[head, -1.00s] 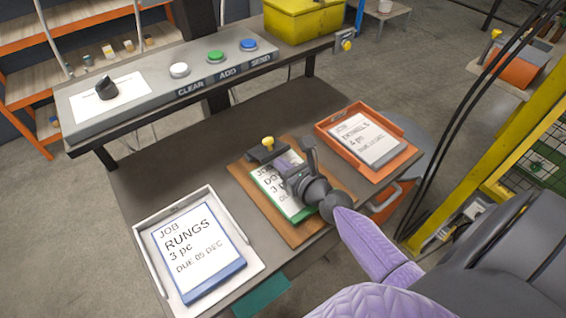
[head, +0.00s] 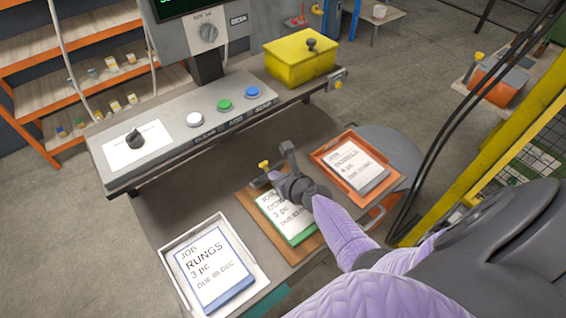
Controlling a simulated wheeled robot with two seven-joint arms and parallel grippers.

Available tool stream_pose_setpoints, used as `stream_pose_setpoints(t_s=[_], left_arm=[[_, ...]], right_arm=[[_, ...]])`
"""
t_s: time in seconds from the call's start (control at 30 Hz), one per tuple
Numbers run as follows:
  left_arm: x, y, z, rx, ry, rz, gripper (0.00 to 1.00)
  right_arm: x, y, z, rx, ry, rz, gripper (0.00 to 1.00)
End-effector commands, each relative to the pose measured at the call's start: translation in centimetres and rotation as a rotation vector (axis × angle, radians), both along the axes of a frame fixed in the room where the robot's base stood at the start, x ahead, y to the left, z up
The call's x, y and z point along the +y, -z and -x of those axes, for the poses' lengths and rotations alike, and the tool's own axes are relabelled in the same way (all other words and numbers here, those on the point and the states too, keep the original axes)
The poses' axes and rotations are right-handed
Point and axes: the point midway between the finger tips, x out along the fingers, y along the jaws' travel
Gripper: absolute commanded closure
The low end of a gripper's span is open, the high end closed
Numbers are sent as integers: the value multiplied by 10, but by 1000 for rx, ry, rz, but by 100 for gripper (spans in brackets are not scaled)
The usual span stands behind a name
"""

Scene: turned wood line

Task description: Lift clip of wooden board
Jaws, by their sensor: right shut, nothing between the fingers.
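The wooden board (head: 306,251) lies on the dark bench. A green-edged job card (head: 290,222) lies on it, partly covered by my arm. The board's dark clip with a yellow knob (head: 264,165) is at the far end. My right gripper (head: 279,169) is shut and empty, right beside the knob and over the clip end. It hides much of the clip, so I cannot tell whether the clip is raised or whether the gripper touches it. My left gripper is out of view.
A white tray (head: 164,252) with a RUNGS card stands at left. An orange tray (head: 322,156) with another card is close at right. Behind is a grey console (head: 170,150) with a knob and several buttons. A yellow box (head: 300,66) sits beyond it.

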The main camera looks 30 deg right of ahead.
Motion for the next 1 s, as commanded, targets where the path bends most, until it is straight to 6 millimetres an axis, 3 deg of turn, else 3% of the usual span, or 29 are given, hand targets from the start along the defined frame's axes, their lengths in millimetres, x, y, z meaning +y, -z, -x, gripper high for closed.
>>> stream_pose_setpoints(t_s=[0.43,1.0], left_arm=[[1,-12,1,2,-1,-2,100],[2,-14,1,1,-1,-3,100]], right_arm=[[1,-16,-19,-2,0,-1,100],[2,-17,-22,-1,0,0,100]])
